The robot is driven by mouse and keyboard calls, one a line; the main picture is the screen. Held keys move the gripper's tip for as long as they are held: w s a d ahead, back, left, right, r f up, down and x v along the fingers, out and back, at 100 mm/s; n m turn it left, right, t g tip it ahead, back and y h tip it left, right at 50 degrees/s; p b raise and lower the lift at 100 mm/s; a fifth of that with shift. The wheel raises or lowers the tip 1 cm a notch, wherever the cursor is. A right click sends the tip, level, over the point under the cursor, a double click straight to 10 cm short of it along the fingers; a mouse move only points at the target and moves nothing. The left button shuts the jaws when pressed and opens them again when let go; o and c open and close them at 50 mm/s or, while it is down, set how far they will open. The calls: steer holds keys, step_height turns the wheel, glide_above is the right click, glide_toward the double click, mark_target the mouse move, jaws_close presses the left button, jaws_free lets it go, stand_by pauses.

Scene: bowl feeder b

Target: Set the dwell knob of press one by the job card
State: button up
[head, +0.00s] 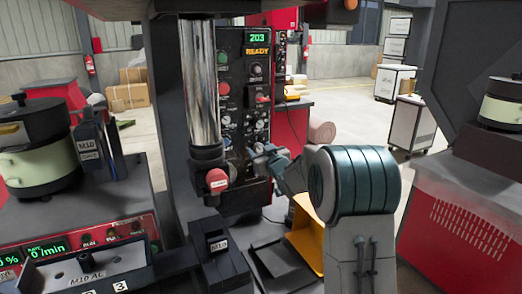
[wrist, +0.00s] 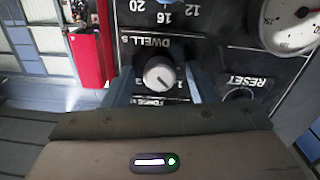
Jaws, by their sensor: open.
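The dwell knob (wrist: 161,73) is a grey round knob with a white pointer mark on the press's black control panel. It appears upside down in the wrist view, beside the label DWELL S. The mark slants toward lower right there; its scale value is unclear. My gripper (wrist: 160,88) is open, with one finger on each side of the knob; contact cannot be told. In the head view my gripper (head: 252,158) is at the lower part of the control panel (head: 231,92), hiding the knob. The panel's display (head: 257,38) reads 203 and READY. No readable job card can be made out.
A RESET button (wrist: 239,102) and a white gauge (wrist: 290,22) are near the knob. A bowl feeder (head: 42,150) is at left.

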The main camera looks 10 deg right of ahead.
steer(key=c, duration=1)
steer(key=shift+o, duration=0.2)
steer(key=m, duration=0.4)
steer(key=shift+r+m+p, duration=0.1)
steer(key=shift+m+p, duration=0.25)
steer(key=shift+m, duration=0.05)
steer(key=m+p, duration=0.1)
steer(key=m, duration=0.3)
steer(key=m+p, duration=0.2)
steer(key=m, duration=0.2)
steer(key=shift+g, duration=0.3)
steer(key=m+p, duration=0.1)
steer(key=m, duration=0.3)
steer(key=shift+m+y+p, duration=0.3)
steer(key=shift+p, duration=0.05)
